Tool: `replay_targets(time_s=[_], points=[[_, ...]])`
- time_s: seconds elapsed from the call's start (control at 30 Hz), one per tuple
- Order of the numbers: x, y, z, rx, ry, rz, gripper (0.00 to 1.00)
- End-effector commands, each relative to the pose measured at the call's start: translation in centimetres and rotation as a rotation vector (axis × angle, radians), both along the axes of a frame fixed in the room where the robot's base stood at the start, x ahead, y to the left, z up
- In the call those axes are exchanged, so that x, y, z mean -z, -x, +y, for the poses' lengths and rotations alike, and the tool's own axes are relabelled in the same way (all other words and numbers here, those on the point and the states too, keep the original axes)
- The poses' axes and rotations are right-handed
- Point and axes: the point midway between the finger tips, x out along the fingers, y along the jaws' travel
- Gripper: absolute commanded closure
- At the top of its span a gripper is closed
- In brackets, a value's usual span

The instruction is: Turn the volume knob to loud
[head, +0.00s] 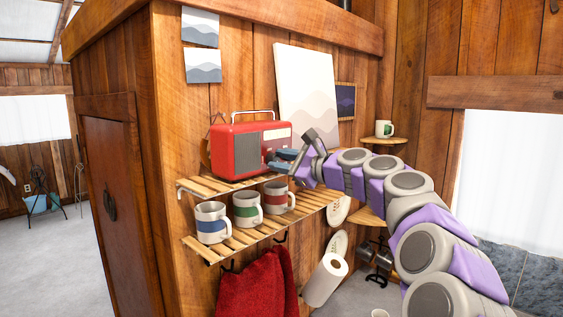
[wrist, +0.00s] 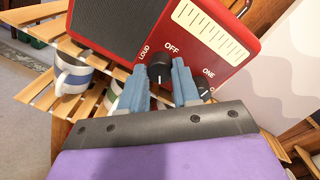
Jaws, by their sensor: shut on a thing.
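A red radio (head: 236,150) with a grey speaker and a carry handle stands on the upper slatted shelf. In the wrist view the radio's red front (wrist: 222,75) fills the top middle. The black volume knob (wrist: 159,73) sits between the white labels OFF, above it, and LOUD, to its left. My gripper (wrist: 158,68) has its two blue fingers on either side of this knob and is shut on it. In the head view my gripper (head: 282,160) reaches the radio's right front and hides the knobs.
A second black knob (wrist: 205,88), labelled TONE in part, is close to the right finger. Several mugs, one with a blue band (head: 212,224), stand on the lower shelf (head: 262,228).

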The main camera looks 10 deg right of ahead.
Motion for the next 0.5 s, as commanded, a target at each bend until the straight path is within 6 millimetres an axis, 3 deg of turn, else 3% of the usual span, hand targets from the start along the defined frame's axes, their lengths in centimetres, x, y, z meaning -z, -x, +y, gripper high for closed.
replay_targets(time_s=[0.03,0.5], points=[[0.66,-0.16,0.06,-0.002,-0.028,0.035,0.99],[0.76,-0.18,0.08,0.0,-0.389,0.298,0.99]])
